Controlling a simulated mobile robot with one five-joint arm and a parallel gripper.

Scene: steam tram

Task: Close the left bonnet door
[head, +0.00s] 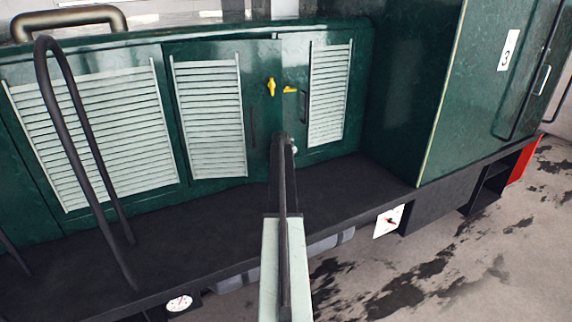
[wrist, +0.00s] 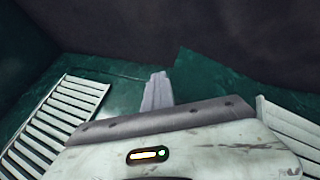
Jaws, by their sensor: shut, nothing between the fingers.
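The left bonnet door (head: 221,110) is a dark green panel with pale louvres, a yellow latch (head: 271,86) and a dark handle near its right edge. It looks slightly ajar: in the wrist view its corner (wrist: 205,75) stands out over the dark running board. The right bonnet door (head: 328,95), with its own yellow latch (head: 290,90), looks flush; its louvres show at left in the wrist view (wrist: 62,110). My gripper (wrist: 157,88) is shut and empty, close to the seam between the doors. In the head view my arm hides the lower seam; contact cannot be told.
A dark running board (head: 190,235) lies below the doors. A curved black handrail (head: 75,110) rises at left, before another louvred panel (head: 95,135). A green cab wall (head: 410,90) stands to the right. Stained grey floor (head: 440,260) is open in front.

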